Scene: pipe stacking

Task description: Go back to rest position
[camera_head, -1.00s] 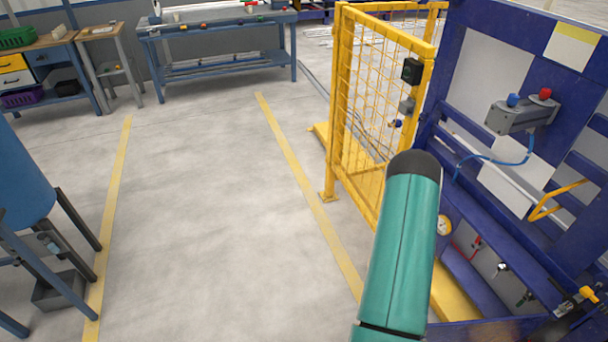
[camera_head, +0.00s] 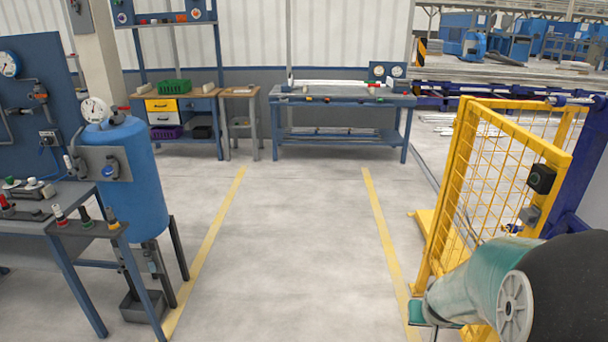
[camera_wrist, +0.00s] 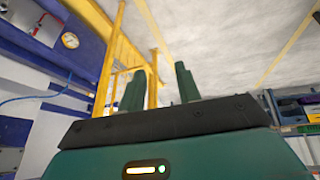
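My gripper (camera_wrist: 159,70) shows in the wrist view, with two dark green fingers standing apart and nothing between them. It is open and empty. Beyond the fingers are yellow frame bars and pale floor, tilted in the picture. In the head view my teal arm fills the lower right corner, in front of the yellow mesh fence (camera_head: 487,190). The gripper's fingers cannot be made out there. A white pipe-like length (camera_head: 335,83) lies on the far blue workbench (camera_head: 290,97), and several grey lengths lie on its lower shelf.
A blue tank (camera_head: 135,185) and a blue-legged control table (camera_head: 60,235) stand at the left. A wooden-topped bench (camera_head: 175,94) with drawers and a green basket (camera_head: 174,86) is at the back. The floor lane (camera_head: 290,250) between the yellow lines is clear.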

